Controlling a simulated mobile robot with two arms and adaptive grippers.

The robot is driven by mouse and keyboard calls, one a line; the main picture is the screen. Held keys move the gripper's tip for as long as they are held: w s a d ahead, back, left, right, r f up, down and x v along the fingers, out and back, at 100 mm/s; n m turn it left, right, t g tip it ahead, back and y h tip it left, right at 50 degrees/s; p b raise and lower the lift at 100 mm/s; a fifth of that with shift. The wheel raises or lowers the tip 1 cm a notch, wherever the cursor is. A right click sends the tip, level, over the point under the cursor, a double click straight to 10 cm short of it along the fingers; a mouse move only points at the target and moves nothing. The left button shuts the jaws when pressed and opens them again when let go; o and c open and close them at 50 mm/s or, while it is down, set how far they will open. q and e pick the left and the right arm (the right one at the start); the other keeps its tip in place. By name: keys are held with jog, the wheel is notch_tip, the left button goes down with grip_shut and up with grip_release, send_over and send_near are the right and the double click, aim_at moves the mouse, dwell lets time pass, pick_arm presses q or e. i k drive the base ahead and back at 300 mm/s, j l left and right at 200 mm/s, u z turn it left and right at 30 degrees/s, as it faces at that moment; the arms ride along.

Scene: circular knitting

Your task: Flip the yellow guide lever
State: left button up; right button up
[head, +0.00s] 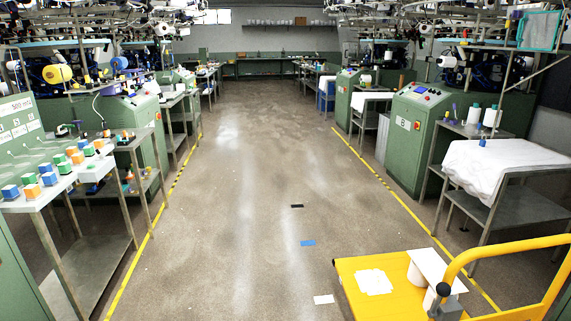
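I cannot make out a yellow guide lever in the head view; any such part on the knitting machines is too small or hidden. Knitting machines stand along both sides, one at the left (60,65) with a round yellow part (57,74) on its front, and one at the right (480,60). Neither of my grippers shows in the head view.
A yellow trolley (345,275) with a raised handle stands at front right. A table with coloured blocks (20,206) is at left; a cloth-covered table (500,165) is at right. Green cabinets (415,135) line the sides.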

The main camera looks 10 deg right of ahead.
aim_at(508, 24)
jog(key=i, duration=2.85)
jog(key=i+j+z, duration=0.1)
jog(key=i, duration=1.35)
jog(key=i+z, duration=0.35)
jog(key=i, duration=0.2)
jog(key=i+j+z, duration=0.1)
jog(key=i+z, duration=0.3)
jog(key=i, duration=0.15)
jog(key=i+j+z, duration=0.35)
jog(key=i, duration=0.15)
jog(key=i+l+z, duration=0.15)
jog(key=z, duration=0.25)
jog(key=i+l+z, duration=0.1)
jog(key=i+z, duration=0.15)
jog(key=z, duration=0.2)
jog(key=i+z, duration=0.25)
jog(key=z, duration=0.15)
jog(key=i+z, duration=0.2)
jog(key=z, duration=0.25)
jog(key=i+z, duration=0.2)
jog(key=i, duration=0.25)
